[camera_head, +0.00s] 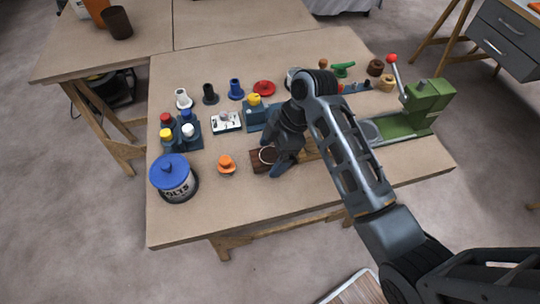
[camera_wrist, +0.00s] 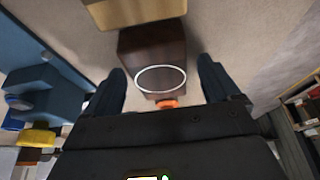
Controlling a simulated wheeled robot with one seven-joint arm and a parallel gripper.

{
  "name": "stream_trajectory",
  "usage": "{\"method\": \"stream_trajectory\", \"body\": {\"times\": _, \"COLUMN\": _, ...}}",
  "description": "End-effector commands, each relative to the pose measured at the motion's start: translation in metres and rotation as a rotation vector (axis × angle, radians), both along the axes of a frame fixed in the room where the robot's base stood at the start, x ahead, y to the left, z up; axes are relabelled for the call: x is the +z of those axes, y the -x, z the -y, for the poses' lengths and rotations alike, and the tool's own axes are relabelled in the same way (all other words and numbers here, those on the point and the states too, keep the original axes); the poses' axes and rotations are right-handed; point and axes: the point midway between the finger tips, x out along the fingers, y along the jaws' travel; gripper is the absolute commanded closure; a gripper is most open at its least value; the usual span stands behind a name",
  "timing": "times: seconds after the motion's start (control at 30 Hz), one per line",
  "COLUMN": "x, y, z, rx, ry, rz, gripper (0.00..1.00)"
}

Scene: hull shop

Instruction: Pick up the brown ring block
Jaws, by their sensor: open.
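The brown ring block (camera_head: 258,163), dark wood with a white ring on it, lies on the workbench near its front middle. In the wrist view the brown ring block (camera_wrist: 150,46) sits ahead of and between my two dark fingertips. My gripper (camera_head: 277,163) is over the block in the head view and covers part of it. In the wrist view my gripper (camera_wrist: 162,64) is open, with a finger on either side of the block and gaps beside it. I cannot tell the exact height of the fingertips.
An orange knob (camera_head: 226,163) stands just left of the block, and a blue-lidded bolts tin (camera_head: 174,180) farther left. A blue block with a yellow knob (camera_head: 256,110) is behind. A green press (camera_head: 427,104) stands at right. The bench front (camera_head: 220,215) is clear.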

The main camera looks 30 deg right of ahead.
Motion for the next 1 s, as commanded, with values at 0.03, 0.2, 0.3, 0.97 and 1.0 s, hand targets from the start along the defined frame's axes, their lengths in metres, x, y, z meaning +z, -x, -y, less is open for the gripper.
{"method": "stream_trajectory", "body": {"times": 0.03, "x": 0.0001, "y": 0.0000, "z": 0.0000, "rx": 0.000, "ry": 0.000, "rz": 0.000, "gripper": 0.11}}
{"method": "stream_trajectory", "body": {"times": 0.2, "x": -0.0001, "y": 0.0001, "z": 0.0002, "rx": 0.000, "ry": 0.000, "rz": 0.000, "gripper": 0.11}}
{"method": "stream_trajectory", "body": {"times": 0.3, "x": -0.0007, "y": 0.0001, "z": 0.0001, "rx": 0.000, "ry": 0.000, "rz": 0.000, "gripper": 0.11}}
{"method": "stream_trajectory", "body": {"times": 0.97, "x": -0.0037, "y": 0.0001, "z": 0.0003, "rx": 0.000, "ry": 0.000, "rz": 0.000, "gripper": 0.51}}
{"method": "stream_trajectory", "body": {"times": 1.0, "x": -0.0037, "y": 0.0001, "z": 0.0003, "rx": 0.000, "ry": 0.000, "rz": 0.000, "gripper": 0.55}}
